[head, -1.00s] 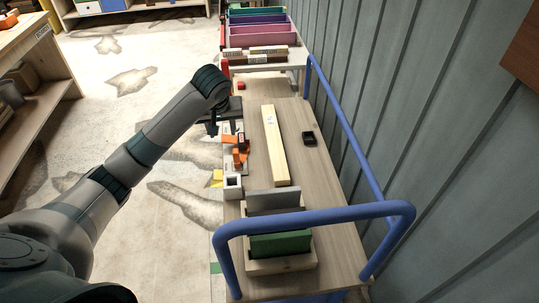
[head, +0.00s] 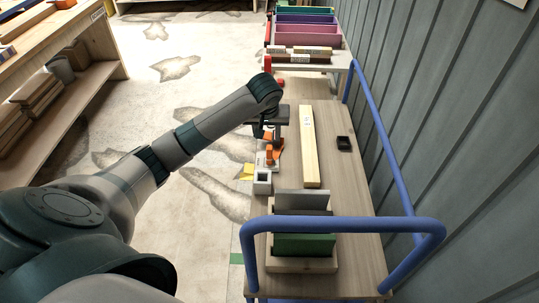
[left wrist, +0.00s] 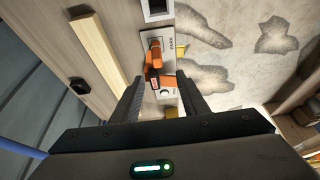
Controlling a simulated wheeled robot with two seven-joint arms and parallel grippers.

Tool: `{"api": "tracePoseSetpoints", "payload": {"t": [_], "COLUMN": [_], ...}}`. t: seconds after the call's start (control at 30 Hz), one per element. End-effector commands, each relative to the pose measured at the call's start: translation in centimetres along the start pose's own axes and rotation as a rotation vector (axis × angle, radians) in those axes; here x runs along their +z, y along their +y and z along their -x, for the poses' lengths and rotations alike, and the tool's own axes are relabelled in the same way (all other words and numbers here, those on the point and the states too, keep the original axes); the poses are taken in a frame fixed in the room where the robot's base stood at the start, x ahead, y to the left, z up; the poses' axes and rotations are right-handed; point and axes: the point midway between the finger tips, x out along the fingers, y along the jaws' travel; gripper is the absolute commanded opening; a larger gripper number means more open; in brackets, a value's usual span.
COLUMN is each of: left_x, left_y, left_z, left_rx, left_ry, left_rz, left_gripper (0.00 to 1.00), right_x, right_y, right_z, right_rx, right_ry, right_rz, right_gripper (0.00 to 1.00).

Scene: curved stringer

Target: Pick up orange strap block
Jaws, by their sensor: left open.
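The orange strap block (head: 270,154) stands at the left edge of the wooden cart top, with more orange beside it partly hidden under my gripper. In the left wrist view orange pieces (left wrist: 167,81) with a dark part lie on a pale labelled plate; I cannot tell whether they are one block or two. My left gripper (head: 270,132) hovers over that edge of the cart. In the left wrist view its two dark fingers are apart and empty, pointing toward the orange pieces (left wrist: 155,58), which lie between and beyond the fingertips (left wrist: 161,82).
A long pale wooden bar (head: 309,147) and a small black tray (head: 344,143) lie to the right. A white square holder (head: 262,182) stands nearer. A blue rail (head: 340,226) crosses the cart's near end, by a box of upright panels (head: 303,243).

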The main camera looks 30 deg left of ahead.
Motion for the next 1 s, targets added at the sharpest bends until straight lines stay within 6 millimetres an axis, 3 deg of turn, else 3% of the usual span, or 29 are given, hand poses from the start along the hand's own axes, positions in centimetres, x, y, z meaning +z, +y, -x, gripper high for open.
{"api": "tracePoseSetpoints", "payload": {"t": [0.2,0.4,1.0], "left_x": [0.1,0.0,0.0], "left_y": [0.0,0.0,0.1], "left_z": [-4.0,-6.8,-8.1], "left_rx": [-0.002,-0.001,-0.001], "left_ry": [-0.004,-0.001,-0.001], "left_rz": [0.001,0.0,0.001], "left_gripper": [0.41,0.41,0.41], "right_x": [-0.4,-0.4,0.1], "right_y": [-0.1,-0.2,-0.4], "right_z": [0.2,0.1,0.2], "right_rx": [-0.002,-0.004,-0.004], "right_ry": [0.018,0.017,0.003], "right_rz": [0.002,0.004,0.0], "right_gripper": [0.0,0.0,0.0]}}
